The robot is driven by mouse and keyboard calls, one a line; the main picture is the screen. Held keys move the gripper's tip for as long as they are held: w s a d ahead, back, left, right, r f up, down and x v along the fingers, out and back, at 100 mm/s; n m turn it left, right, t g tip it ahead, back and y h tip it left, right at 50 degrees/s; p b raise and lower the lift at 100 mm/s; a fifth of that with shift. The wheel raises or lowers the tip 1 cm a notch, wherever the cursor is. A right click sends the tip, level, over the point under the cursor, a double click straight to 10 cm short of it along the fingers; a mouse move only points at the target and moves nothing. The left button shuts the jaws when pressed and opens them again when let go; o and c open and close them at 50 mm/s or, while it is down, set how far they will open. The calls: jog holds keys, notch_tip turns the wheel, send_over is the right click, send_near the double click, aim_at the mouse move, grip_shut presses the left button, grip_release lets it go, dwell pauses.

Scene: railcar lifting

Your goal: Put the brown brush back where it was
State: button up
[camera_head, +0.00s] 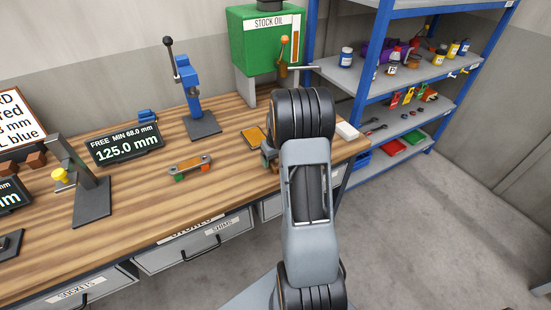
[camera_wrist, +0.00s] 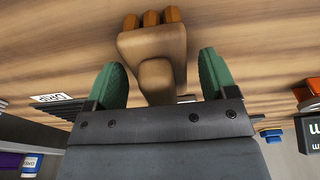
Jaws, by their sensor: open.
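The brown brush (camera_wrist: 152,42) is in the wrist view, with a tan-brown body and several orange-brown tufts at its far end. It lies against the wood-grain bench top. My gripper (camera_wrist: 162,78) is open, with one green finger on each side of the brush's near end. Gaps show between the fingers and the brush, so I see no grip on it. In the head view my arm hides most of the gripper and I cannot make out the brush.
An orange-topped tray (camera_head: 252,137) and a small wheeled cart (camera_head: 190,167) are on the bench. A blue press (camera_head: 188,85), a display reading 125.0 mm (camera_head: 127,143) and a green stock oil tank (camera_head: 265,42) stand behind. Blue shelving (camera_head: 410,85) is at right.

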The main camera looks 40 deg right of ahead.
jog(key=r, duration=0.3)
jog(key=s+r+b, duration=0.1)
jog(key=r, duration=0.7)
jog(key=shift+s+a+r+b, duration=0.1)
jog(key=shift+s+r+b, duration=0.05)
jog(key=shift+r+b, duration=0.15)
jog(key=s+a+r+n+t, duration=0.1)
jog(key=s+a+r, duration=0.2)
jog(key=a, duration=0.4)
jog(key=s+a+r, duration=0.3)
jog(key=s+a, duration=0.1)
jog(key=a, duration=0.3)
jog(key=s+a+f+t, duration=0.1)
jog(key=s+a+t, duration=0.1)
jog(key=s+a, duration=0.6)
jog(key=shift+s+a+f+n, duration=0.15)
jog(key=shift+s+a+n, duration=0.2)
jog(key=shift+s, duration=0.4)
